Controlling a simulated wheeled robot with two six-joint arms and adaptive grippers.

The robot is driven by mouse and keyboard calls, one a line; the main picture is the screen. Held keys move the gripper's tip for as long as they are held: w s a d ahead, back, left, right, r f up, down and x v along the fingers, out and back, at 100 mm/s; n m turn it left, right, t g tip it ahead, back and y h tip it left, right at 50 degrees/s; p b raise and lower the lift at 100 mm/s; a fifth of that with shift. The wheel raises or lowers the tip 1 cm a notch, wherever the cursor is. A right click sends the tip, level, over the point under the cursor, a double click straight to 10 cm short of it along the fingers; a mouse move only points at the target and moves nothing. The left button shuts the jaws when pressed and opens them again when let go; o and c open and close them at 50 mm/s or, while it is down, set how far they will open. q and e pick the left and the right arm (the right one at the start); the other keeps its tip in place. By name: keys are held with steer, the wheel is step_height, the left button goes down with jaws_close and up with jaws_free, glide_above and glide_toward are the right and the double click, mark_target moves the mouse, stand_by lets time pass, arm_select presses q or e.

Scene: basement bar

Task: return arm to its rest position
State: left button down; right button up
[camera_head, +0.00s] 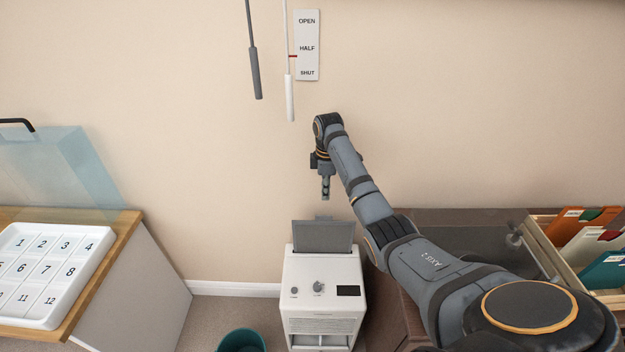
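My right arm reaches in from the lower right toward the wall. My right gripper (325,188) points down, above and in front of the raised grey lid (322,236) of a white machine (323,285). The fingers look close together and small, and I cannot tell whether they are open or shut. I see nothing hanging from them. My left arm and gripper are not in view.
Two hanging rods, one grey (255,73) and one white (289,97), hang beside an OPEN/HALF/SHUT label (307,45). A numbered white tray (37,318) sits on the left counter. A file crate (545,245) is at right. A teal bin (242,341) stands below.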

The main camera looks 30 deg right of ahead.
steer(key=s+a+f+m+t+h, duration=0.1)
steer(key=s+a+f+m, duration=0.1)
steer(key=s+a+f, duration=0.3)
steer(key=s+a+f+m, duration=0.2)
steer(key=s+f, duration=0.4)
steer(key=s, duration=0.1)
steer(key=s+a+r+m+t, duration=0.1)
steer(key=s+a+r+m, duration=0.15)
steer(key=s, duration=0.55)
steer(key=s+a+r+m+t, duration=0.15)
steer(key=s+a+m, duration=0.25)
steer(key=s, duration=0.4)
steer(key=s+d+f+g, duration=0.1)
steer(key=d+f, duration=0.1)
steer(key=f, duration=1.1)
steer(key=s+d+f, duration=0.1)
steer(key=s+f, duration=0.1)
steer(key=f, duration=1.2)
steer(key=s+d+f+g, duration=0.1)
steer(key=s+f, duration=1.5)
steer(key=s, duration=0.2)
steer(key=shift+s+f+m, duration=0.15)
steer(key=shift+s+m, duration=0.05)
steer(key=shift+m, duration=0.15)
